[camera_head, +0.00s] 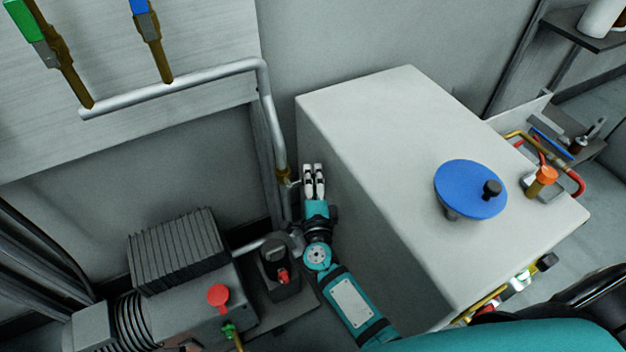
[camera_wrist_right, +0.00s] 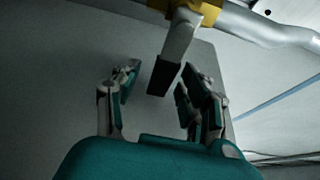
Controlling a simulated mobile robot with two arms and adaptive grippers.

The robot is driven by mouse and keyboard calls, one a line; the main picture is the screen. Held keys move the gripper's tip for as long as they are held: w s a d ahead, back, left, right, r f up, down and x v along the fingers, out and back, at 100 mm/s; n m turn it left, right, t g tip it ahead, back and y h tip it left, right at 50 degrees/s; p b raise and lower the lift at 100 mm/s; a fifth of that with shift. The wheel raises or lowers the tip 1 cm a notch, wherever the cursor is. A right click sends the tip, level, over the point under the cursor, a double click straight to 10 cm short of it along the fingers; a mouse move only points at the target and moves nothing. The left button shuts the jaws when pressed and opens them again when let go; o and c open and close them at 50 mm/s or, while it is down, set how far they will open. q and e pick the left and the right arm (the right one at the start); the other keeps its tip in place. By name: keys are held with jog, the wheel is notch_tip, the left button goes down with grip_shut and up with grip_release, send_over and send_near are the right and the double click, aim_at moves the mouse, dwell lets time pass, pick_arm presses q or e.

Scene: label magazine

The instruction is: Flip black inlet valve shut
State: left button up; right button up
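The black inlet valve shows best in the right wrist view: a brass body on a pale pipe, with a grey lever ending in a black grip (camera_wrist_right: 164,76). The lever hangs away from the pipe, and its black end lies between my right fingertips in the picture. My right gripper (camera_wrist_right: 157,92) is open, with a gap on both sides of the grip; contact is not visible. In the head view, my right gripper (camera_head: 314,180) is just right of the brass valve body (camera_head: 282,175), beside the white cabinet's side. The lever there is mostly hidden. My left gripper is out of view.
A large white cabinet (camera_head: 385,110) with a blue handwheel (camera_head: 470,188) stands close to the right of my arm. A ribbed grey pump (camera_head: 178,250) with a red knob (camera_head: 218,295) is at lower left. Green and blue valve handles (camera_head: 143,20) are on the upper left wall.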

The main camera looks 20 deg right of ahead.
jog(key=shift+s, duration=0.2)
jog(key=v, duration=1.1)
jog(key=shift+s+a, duration=0.15)
jog(key=shift+s, duration=0.2)
